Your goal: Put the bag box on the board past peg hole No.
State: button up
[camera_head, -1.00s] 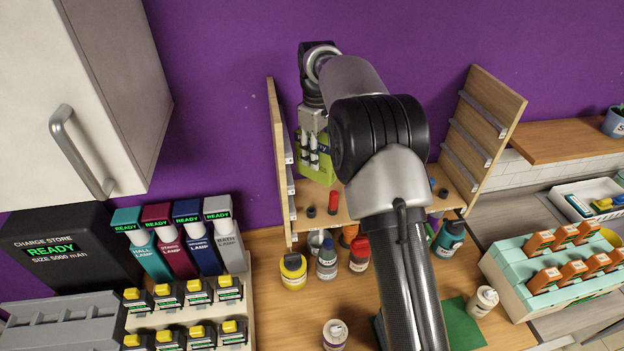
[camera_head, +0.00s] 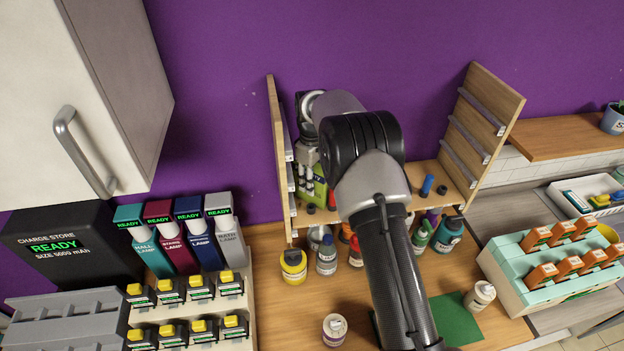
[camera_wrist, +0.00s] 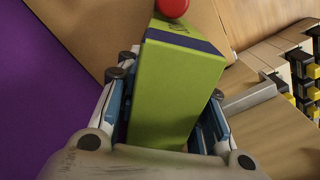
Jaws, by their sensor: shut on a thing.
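My gripper (camera_wrist: 165,110) is shut on the bag box (camera_wrist: 172,85), a lime-green box with a dark blue band near its far end. The box also shows in the head view (camera_head: 319,186), just inside the left side panel of the wooden rack, low over its shelf board (camera_head: 362,207). My arm hides part of the box and the middle of the board. I cannot tell whether the box touches the board. Small dark rings (camera_head: 442,190) show on the board, but no readable hole number shows.
The rack's left panel (camera_head: 279,150) and right panel (camera_head: 487,125) carry narrow rails. A blue cylinder (camera_head: 427,185) stands on the board. A red round top (camera_wrist: 172,6) lies just beyond the box.

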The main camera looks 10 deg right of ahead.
jog(key=shift+f, duration=0.15)
jog(key=o, duration=1.1)
